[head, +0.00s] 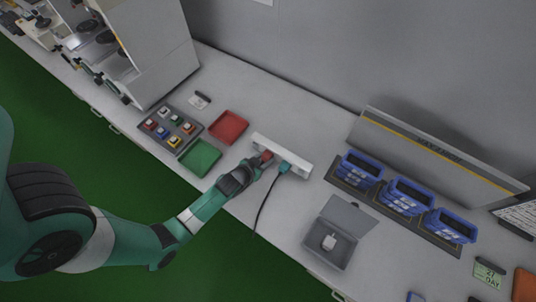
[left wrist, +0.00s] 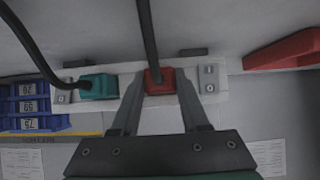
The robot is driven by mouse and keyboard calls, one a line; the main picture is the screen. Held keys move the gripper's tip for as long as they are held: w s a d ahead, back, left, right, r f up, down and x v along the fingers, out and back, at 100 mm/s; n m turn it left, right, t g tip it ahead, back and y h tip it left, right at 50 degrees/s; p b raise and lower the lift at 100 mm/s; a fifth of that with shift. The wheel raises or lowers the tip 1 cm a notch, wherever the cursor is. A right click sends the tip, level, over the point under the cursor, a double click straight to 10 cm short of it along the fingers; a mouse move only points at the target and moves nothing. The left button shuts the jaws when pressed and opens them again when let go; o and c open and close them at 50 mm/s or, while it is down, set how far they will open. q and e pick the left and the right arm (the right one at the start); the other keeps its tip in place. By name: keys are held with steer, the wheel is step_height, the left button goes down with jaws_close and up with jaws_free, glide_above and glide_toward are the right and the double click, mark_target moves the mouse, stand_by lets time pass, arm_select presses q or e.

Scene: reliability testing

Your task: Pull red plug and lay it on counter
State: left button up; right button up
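The red plug (head: 266,155) sits in a white socket strip (head: 298,170) on the grey counter (head: 262,90). In the left wrist view the red plug (left wrist: 160,82) has a black cable running up from it. A teal plug (head: 284,167) is in the same strip beside it; it also shows in the left wrist view (left wrist: 99,86). My left gripper (head: 258,164) is at the red plug, with one finger on each side of it in the left wrist view (left wrist: 160,88). I cannot tell whether the fingers touch the plug. My right gripper is not in view.
A red tray (head: 228,126) and a green tray (head: 200,158) lie left of the strip, near a panel of coloured buttons (head: 170,130). Blue bins (head: 406,195) and an open grey box (head: 324,250) are to the right. Bare counter lies behind the strip.

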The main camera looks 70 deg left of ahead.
arm_select(q)
jaws_close()
steer(key=shift+s+d+p, duration=0.2)
steer(key=shift+s+d, duration=0.25)
steer(key=shift+s, duration=0.25)
steer(key=shift+s+d+p, duration=0.2)
steer(key=shift+s+d, duration=0.2)
steer(key=shift+s, duration=0.35)
steer(key=shift+s+d+p, duration=0.2)
steer(key=shift+s+d, duration=0.25)
steer(key=shift+s, duration=0.25)
steer(key=shift+s, duration=0.1)
